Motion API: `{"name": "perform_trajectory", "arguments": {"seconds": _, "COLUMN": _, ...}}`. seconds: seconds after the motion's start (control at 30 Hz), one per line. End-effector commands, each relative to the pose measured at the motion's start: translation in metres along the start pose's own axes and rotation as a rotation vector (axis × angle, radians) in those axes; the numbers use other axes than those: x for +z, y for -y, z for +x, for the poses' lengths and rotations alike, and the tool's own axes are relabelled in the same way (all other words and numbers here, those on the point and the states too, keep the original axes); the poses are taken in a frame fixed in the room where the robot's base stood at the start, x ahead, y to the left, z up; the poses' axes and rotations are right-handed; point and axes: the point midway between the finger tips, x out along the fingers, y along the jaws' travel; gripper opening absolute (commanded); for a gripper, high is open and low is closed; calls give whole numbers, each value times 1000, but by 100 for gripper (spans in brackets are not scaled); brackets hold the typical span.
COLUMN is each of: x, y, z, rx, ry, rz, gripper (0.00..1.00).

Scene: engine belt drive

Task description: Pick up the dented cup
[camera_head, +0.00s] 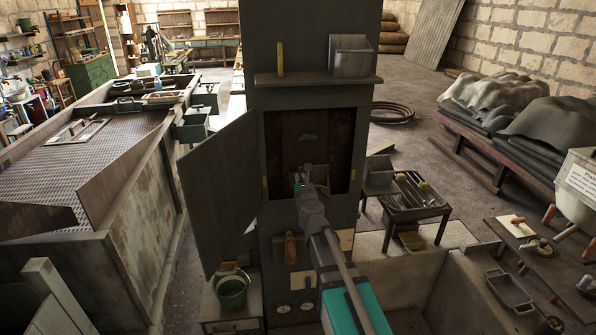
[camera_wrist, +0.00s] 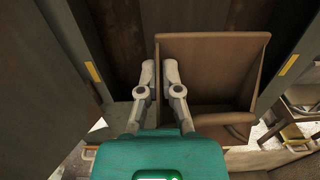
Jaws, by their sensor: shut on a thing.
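The dented cup (camera_wrist: 215,75) is a brown, box-shaped metal cup inside the open casing. Its front lip is bent and curled at the lower right in the wrist view. It shows small in the head view (camera_head: 320,174), partly behind my arm. My gripper (camera_wrist: 159,68) is shut on the cup's left side wall, one finger on each side of it. My gripper also shows in the head view (camera_head: 302,184), at the casing's opening. I cannot tell whether the cup is still supported from behind.
The casing (camera_head: 312,100) has its door (camera_head: 222,195) swung open to the left. A shelf (camera_head: 315,79) above the opening holds a grey metal box (camera_head: 352,57). A green bucket (camera_head: 232,291) stands below left. A tool table (camera_head: 410,212) stands to the right.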

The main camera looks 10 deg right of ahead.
Motion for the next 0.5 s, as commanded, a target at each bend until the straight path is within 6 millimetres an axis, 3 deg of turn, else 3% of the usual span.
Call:
{"name": "perform_trajectory", "arguments": {"seconds": 0.2, "x": 0, "y": 0, "z": -21, "rx": 0, "ry": 0, "rz": 0, "gripper": 0}}
{"name": "perform_trajectory", "arguments": {"seconds": 0.5, "x": 0, "y": 0, "z": -24, "rx": 0, "ry": 0, "rz": 0, "gripper": 0}}
